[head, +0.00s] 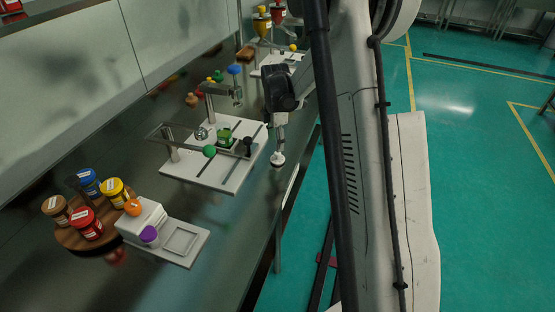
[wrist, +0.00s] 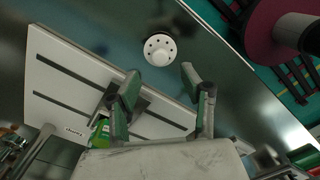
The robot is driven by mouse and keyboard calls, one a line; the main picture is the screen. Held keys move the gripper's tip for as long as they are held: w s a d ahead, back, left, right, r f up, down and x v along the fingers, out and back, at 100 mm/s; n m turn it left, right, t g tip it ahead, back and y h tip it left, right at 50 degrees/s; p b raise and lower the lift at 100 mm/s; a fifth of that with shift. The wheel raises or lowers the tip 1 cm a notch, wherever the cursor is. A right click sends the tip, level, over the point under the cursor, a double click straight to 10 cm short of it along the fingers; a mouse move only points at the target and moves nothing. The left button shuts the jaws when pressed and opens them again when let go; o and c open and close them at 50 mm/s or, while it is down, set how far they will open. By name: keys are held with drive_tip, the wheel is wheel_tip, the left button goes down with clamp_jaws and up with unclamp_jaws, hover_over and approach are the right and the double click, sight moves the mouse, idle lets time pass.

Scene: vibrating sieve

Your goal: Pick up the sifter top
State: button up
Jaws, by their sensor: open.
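A small white round piece with a ring of dark holes, which looks like the sifter top (wrist: 160,48), shows in the wrist view on the dark bench top. It lies ahead of my gripper (wrist: 158,84), roughly in line with the gap between the fingers. The two green-grey fingers are spread apart with nothing between them. In the head view the white piece (head: 278,159) is near the bench's right edge, below the end of my arm. The fingers are hard to make out there.
A white slotted base plate (head: 225,176) with a metal frame and a green item stands left of the white piece. A wooden round holder (head: 72,237) with several coloured jars and a white block (head: 142,222) are nearer. The bench edge and floor are to the right.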

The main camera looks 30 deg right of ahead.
sight(278, 157)
drive_tip(key=shift+s+d+f, duration=0.1)
drive_tip(key=shift+d+f, duration=0.05)
drive_tip(key=shift+f, duration=1.35)
drive_tip(key=shift+d+f, duration=0.15)
drive_tip(key=shift+f, duration=1.35)
drive_tip(key=c, duration=0.9)
